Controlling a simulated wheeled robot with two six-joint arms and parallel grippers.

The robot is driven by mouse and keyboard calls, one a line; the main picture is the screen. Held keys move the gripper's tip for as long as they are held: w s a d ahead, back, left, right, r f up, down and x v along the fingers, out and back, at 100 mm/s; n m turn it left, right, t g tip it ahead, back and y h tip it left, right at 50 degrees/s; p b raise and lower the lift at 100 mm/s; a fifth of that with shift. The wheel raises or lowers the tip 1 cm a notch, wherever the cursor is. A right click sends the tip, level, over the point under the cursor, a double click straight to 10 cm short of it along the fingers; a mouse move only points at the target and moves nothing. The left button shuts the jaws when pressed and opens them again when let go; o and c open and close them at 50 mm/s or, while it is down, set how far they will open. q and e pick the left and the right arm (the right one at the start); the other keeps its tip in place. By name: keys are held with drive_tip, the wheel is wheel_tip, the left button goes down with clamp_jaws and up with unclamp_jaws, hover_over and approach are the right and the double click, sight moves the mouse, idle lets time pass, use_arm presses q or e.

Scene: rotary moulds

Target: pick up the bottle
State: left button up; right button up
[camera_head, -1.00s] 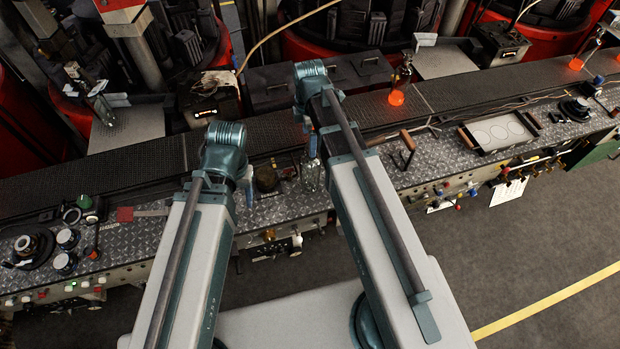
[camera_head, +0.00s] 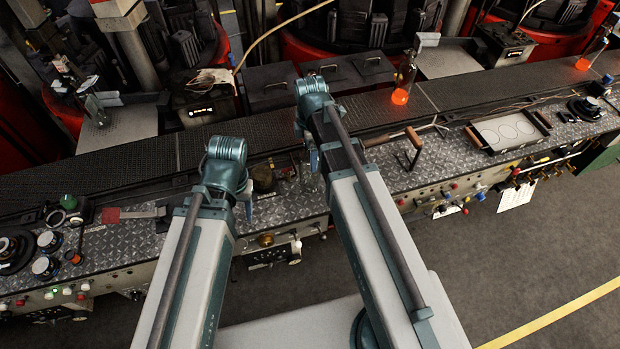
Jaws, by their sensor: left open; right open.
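A clear glass bottle (camera_head: 307,178) stands on the metal-plated bench at the middle, partly hidden by my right arm. My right gripper (camera_head: 313,158) is just above and beside it, apart or touching I cannot tell. Its fingers are mostly hidden behind my wrist. My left gripper (camera_head: 248,204) hangs over the bench front to the left of the bottle, open, with nothing seen in it. Another bottle with a glowing orange base (camera_head: 401,92) stands on the dark conveyor behind.
The conveyor (camera_head: 130,165) runs behind the bench. On the bench are a tray with round discs (camera_head: 507,130), a brown-handled tool (camera_head: 412,145), a dark round knob (camera_head: 263,178) and a red-ended paddle (camera_head: 112,215). Another glowing bottle (camera_head: 584,62) is at far right.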

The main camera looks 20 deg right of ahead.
drive_tip(key=shift+f+b, duration=0.45)
drive_tip(key=shift+f, duration=0.5)
drive_tip(key=shift+c, duration=0.2)
clamp_jaws()
